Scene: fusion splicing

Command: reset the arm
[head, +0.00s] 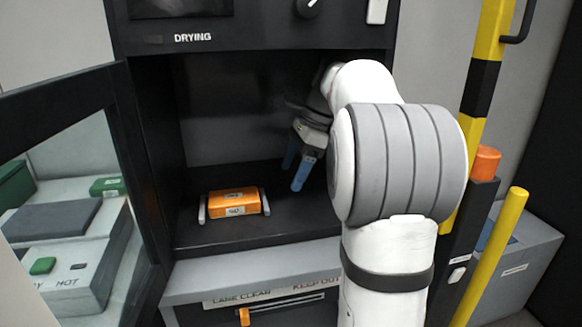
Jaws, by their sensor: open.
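My gripper (299,171) has blue fingertips that stand apart. It is open and empty inside the drying cabinet (152,92), in the upper right part of the opening. It points down and slightly left. An orange box (235,204) with white labels lies on the dark cabinet floor, to the left of and below my fingers. It sits between two light grey side rails, apart from my gripper. My white and grey arm comes in from the lower right and covers the right part of the opening.
The cabinet's glazed door (133,165) stands open at left. A grey ledge (200,285) marked "LANE CLEAR" and "KEEP OUT" runs below the opening. A yellow and black post (487,60), a yellow pole (497,240) and a grey box (535,255) stand at right.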

